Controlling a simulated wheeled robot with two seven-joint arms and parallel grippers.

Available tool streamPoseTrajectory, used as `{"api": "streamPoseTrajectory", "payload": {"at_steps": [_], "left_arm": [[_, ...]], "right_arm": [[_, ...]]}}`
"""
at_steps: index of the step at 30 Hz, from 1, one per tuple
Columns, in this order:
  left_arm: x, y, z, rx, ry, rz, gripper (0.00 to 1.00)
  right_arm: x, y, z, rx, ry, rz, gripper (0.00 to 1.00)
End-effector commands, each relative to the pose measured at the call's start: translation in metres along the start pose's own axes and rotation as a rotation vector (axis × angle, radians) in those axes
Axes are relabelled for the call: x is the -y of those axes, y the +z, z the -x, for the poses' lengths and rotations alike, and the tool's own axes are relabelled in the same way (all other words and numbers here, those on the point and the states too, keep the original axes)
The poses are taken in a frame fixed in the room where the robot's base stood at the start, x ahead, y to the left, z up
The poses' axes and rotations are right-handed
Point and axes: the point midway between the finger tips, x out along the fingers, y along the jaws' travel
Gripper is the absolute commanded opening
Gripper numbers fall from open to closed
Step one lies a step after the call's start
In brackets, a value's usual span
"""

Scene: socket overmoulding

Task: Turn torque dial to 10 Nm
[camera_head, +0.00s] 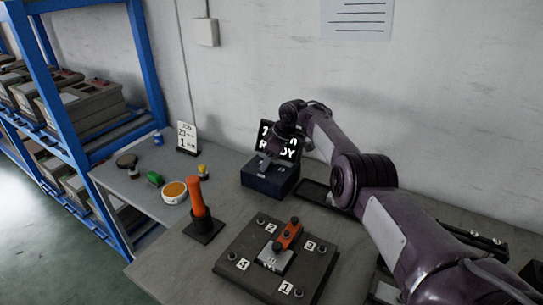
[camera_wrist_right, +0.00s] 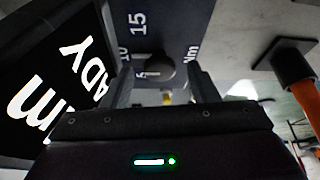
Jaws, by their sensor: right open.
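A dark blue torque controller box (camera_head: 264,186) stands at the back of the bench. Its black screen (camera_head: 291,152) shows white text ending in "READY", partly covered by my right gripper (camera_head: 268,160). In the right wrist view the screen (camera_wrist_right: 50,85) is at the left. The round dark torque dial (camera_wrist_right: 160,70) shows on the panel (camera_wrist_right: 185,25), with the marks 15, 10, 5 and "Nm" around it. My right gripper (camera_wrist_right: 160,80) is open, with one finger on each side of the dial. I cannot tell whether the fingers touch it. My left gripper is out of view.
An orange-handled tool (camera_head: 196,197) stands upright in a dark base left of the box. A dark fixture plate (camera_head: 240,262) with numbered corners and an orange clamp (camera_head: 287,234) lies in front. A sign (camera_head: 187,138) and small items stand at the left.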

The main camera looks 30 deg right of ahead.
Motion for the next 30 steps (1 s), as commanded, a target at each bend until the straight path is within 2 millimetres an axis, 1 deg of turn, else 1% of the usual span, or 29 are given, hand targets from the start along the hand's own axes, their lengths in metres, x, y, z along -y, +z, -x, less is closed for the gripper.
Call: {"api": "streamPoseTrajectory", "payload": {"at_steps": [6, 12, 15, 19, 30], "left_arm": [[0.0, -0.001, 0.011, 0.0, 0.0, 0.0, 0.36], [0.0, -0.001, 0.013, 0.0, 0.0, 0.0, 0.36], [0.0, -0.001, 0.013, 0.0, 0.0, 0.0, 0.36], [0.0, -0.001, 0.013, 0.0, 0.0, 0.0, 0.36], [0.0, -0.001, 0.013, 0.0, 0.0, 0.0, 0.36]], "right_arm": [[-0.002, 0.0, 0.03, 0.0, 0.005, -0.001, 0.54], [-0.001, -0.001, 0.061, -0.002, 0.002, -0.001, 0.54], [-0.001, 0.0, 0.071, 0.0, 0.001, -0.001, 0.54], [-0.001, 0.001, 0.076, 0.001, 0.001, 0.0, 0.54], [0.0, 0.0, 0.076, 0.001, 0.0, 0.0, 0.54]]}}
